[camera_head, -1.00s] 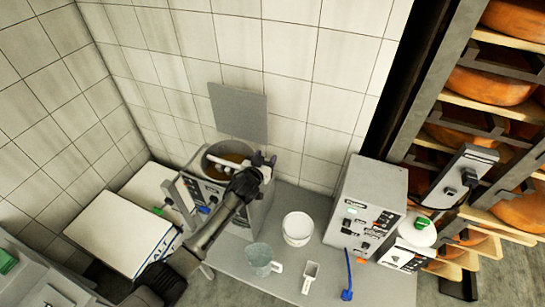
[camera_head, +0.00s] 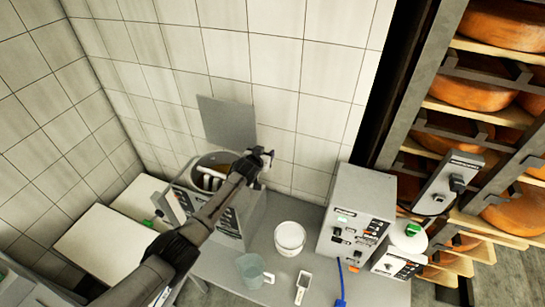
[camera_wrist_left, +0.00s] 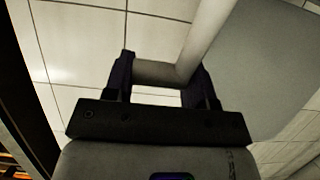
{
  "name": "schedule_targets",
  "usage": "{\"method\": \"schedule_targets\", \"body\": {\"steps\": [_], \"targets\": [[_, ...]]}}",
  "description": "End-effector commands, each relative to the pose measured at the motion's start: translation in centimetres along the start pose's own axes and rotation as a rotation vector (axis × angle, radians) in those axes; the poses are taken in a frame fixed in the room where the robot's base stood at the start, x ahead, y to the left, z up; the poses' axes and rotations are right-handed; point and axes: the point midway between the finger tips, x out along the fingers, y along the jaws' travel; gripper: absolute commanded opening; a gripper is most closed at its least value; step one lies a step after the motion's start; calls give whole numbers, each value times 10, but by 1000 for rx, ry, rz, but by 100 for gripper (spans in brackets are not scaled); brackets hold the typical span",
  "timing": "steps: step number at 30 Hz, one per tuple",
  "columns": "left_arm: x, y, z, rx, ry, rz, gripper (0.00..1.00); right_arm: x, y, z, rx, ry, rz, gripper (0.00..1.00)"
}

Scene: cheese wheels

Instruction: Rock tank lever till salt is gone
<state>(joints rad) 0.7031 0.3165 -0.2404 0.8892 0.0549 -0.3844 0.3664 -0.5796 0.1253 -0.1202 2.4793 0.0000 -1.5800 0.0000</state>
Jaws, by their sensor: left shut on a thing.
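The tank (camera_head: 228,218) is a grey box with a round open top at the back left of the counter. White bars and a strip of brown show inside the opening (camera_head: 208,180). My left gripper (camera_head: 262,157) is at the right rim of the opening, raised toward the wall. In the left wrist view the gripper (camera_wrist_left: 163,80) is shut on the end of the pale lever (camera_wrist_left: 205,40), a bar with a crosspiece between the fingers. My left forearm covers part of the tank front. I cannot make out any salt. My right gripper is not in view.
A white tub (camera_head: 290,238), a clear jug (camera_head: 251,270) and a scoop (camera_head: 302,287) stand on the counter. A grey control box (camera_head: 357,215) is to the right, before shelves of cheese wheels (camera_head: 480,95). A grey plate (camera_head: 228,122) is behind the tank.

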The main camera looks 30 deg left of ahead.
Motion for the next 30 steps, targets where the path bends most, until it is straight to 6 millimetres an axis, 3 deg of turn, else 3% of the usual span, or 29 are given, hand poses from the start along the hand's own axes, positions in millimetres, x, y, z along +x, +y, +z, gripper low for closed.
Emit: {"method": "schedule_targets", "body": {"steps": [17, 18, 24, 30], "targets": [[1, -7, 7, -5, -8, -8, 8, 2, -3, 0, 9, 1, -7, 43], [1, -7, 7, -5, -8, -8, 55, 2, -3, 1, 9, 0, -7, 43], [1, -8, 5, -5, -5, -9, 72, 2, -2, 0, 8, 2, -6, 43], [1, -9, 4, -4, -3, -10, 72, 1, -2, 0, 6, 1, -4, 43]]}}
